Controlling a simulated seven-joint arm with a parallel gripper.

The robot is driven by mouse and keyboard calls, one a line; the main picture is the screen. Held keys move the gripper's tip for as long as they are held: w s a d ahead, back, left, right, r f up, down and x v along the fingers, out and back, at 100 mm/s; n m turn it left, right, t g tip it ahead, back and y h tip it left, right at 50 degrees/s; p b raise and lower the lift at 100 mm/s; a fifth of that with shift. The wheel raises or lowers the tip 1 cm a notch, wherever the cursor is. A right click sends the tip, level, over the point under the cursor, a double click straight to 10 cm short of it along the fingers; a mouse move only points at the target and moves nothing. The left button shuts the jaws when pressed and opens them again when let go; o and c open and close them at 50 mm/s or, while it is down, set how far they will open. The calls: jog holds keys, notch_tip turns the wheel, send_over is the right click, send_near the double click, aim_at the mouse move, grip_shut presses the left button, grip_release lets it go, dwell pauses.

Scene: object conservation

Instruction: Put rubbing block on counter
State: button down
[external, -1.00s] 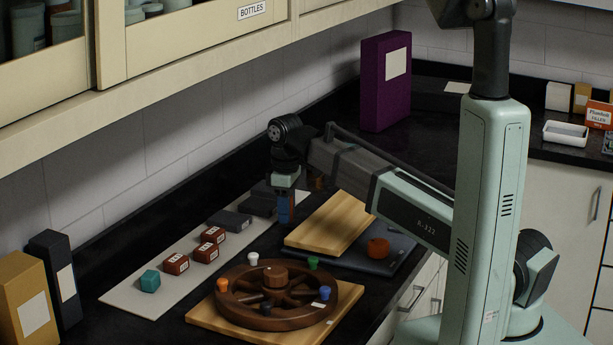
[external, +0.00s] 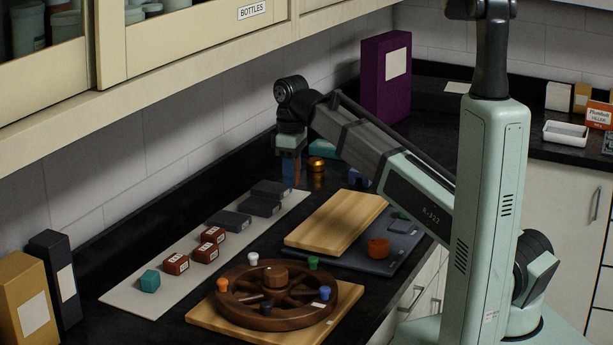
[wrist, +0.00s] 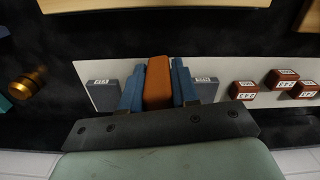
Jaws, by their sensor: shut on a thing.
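My gripper (external: 290,178) is shut on an orange-brown block, which I take to be the rubbing block (wrist: 158,80). In the wrist view the block sits between the two blue fingers. In the external view the fingers mostly hide it; they point down near the back end of the pale mat (external: 134,291). I cannot tell how high the block is above the surface. The black counter (wrist: 62,112) shows bare around the mat.
Dark grey blocks (external: 230,221), red-brown labelled blocks (external: 176,264) and a teal block (external: 149,281) lie on the mat. A brass piece (external: 316,168) stands right of my gripper. A wooden wheel (external: 238,310), wooden board (external: 335,222) and purple box (external: 386,85) are nearby.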

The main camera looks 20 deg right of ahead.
jog(key=w+d+m, duration=0.2)
jog(key=w+d, duration=0.3)
jog(key=d, duration=0.6)
jog(key=w+d+m, duration=0.2)
jog(key=w+d, duration=0.3)
jog(key=d, duration=0.5)
jog(key=w+d+m, duration=0.2)
jog(key=w+d, duration=0.3)
jog(key=d, duration=0.6)
jog(key=w+d+n, duration=0.2)
jog(key=w+d, duration=0.4)
jog(key=w, duration=0.3)
jog(key=shift+w+a+f+n, duration=0.15)
jog(key=shift+f+n, duration=0.4)
jog(key=shift+f, duration=1.9)
jog(key=shift+s+a+f+n, duration=0.1)
jog(key=shift+f+n, duration=0.45)
jog(key=shift+f, duration=1.9)
jog(key=shift+f, duration=0.1)
jog(key=c, duration=0.8)
grip_release()
jog(key=shift+c, duration=0.2)
